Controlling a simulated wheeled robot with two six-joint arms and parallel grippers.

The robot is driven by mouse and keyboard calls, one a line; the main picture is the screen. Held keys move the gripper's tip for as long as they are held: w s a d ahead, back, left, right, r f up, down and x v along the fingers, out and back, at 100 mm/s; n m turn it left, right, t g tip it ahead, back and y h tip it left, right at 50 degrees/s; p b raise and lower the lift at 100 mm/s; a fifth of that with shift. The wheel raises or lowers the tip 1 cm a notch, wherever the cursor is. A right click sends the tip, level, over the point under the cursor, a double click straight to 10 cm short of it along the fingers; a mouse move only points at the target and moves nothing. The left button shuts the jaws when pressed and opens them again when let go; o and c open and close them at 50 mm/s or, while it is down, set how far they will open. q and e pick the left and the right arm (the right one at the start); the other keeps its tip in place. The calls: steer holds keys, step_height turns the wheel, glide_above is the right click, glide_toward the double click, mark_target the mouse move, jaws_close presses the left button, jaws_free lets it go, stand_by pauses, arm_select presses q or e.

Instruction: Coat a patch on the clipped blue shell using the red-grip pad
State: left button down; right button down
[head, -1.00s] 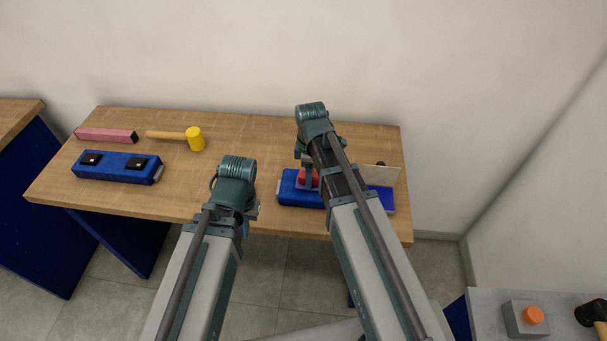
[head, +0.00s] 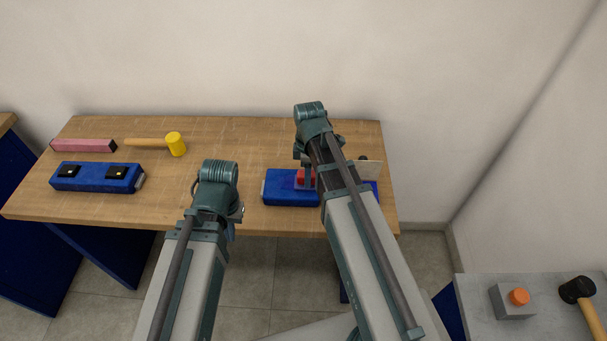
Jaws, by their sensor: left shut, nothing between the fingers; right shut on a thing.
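A blue shell (head: 283,187) lies near the front right of the wooden table, its right part hidden behind my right arm. My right gripper (head: 307,180) points down over it, shut on the red-grip pad (head: 303,177). The pad's purple-blue base appears to be at the shell's top; I cannot tell if they touch. A second blue shell (head: 98,186), with two black clip-like pieces on top, lies at the table's left. My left gripper (head: 231,232) is shut and empty near the table's front edge, mostly hidden by its own wrist.
A pink bar (head: 83,146) and a yellow-headed mallet (head: 175,144) lie at the table's back left. A pale upright panel (head: 371,171) stands right of my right arm. A grey side table (head: 470,290) holds an orange-button box (head: 514,300) and a black-headed hammer (head: 577,290).

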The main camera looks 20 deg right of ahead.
steer(key=shift+d, duration=0.25)
steer(key=shift+a, duration=0.1)
steer(key=shift+w+a, duration=0.3)
steer(key=shift+a, duration=0.5)
steer(key=shift+w+a, duration=0.25)
steer(key=shift+a, duration=0.5)
steer(key=shift+w+a, duration=0.35)
steer(key=shift+a, duration=0.7)
steer(key=shift+w+a, duration=0.35)
steer(key=shift+a, duration=0.75)
steer(key=shift+w+a, duration=0.35)
steer(key=shift+a, duration=0.7)
steer(key=shift+r, duration=0.15)
step_height(320, 180, up, 6)
steer(key=p, duration=0.6)
